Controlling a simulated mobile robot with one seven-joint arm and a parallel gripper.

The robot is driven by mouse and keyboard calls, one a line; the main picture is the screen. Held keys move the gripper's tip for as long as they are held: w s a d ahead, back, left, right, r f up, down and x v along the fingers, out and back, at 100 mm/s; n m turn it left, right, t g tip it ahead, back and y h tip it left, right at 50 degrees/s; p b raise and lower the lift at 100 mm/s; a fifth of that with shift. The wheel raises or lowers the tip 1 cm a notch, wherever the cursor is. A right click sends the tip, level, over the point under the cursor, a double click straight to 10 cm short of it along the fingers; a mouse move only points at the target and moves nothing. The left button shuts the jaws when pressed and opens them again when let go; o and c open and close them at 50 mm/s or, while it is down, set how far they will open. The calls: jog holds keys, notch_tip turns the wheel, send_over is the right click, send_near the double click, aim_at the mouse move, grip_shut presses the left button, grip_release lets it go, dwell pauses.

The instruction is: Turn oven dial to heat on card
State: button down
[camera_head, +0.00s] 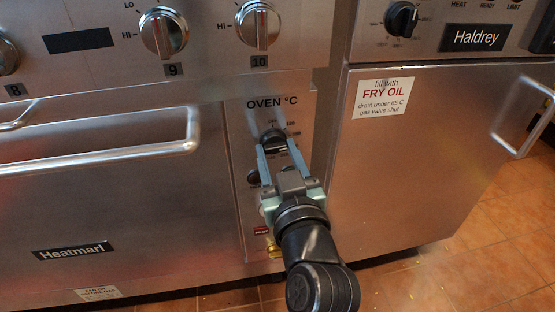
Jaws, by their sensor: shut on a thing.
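The oven dial (273,137) is a dark round knob on the narrow steel panel (240,120) under the label "OVEN °C" (271,102). Small numbers are printed around it, too small to read fully. My gripper (272,146) reaches up to the dial from below, with one finger on each side, and is shut on it. The fingers and the gripper body hide the dial's lower part and some of the panel. I cannot tell where the dial's pointer stands. No card shows in this view.
Silver knobs 9 (163,33) and 10 (257,25) are above the dial. The oven door handle (100,158) juts out at the left. The fryer door (430,150) with its fry oil label (383,98) is at the right. Tiled floor (480,265) shows below right.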

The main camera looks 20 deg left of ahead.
jog(key=shift+n, duration=0.5)
jog(key=shift+c, duration=1.6)
grip_release()
jog(key=shift+s, duration=0.1)
jog(key=p+v, duration=0.2)
jog(key=v, duration=1)
jog(key=shift+s+d+p, duration=0.25)
jog(key=shift+s+p, duration=0.05)
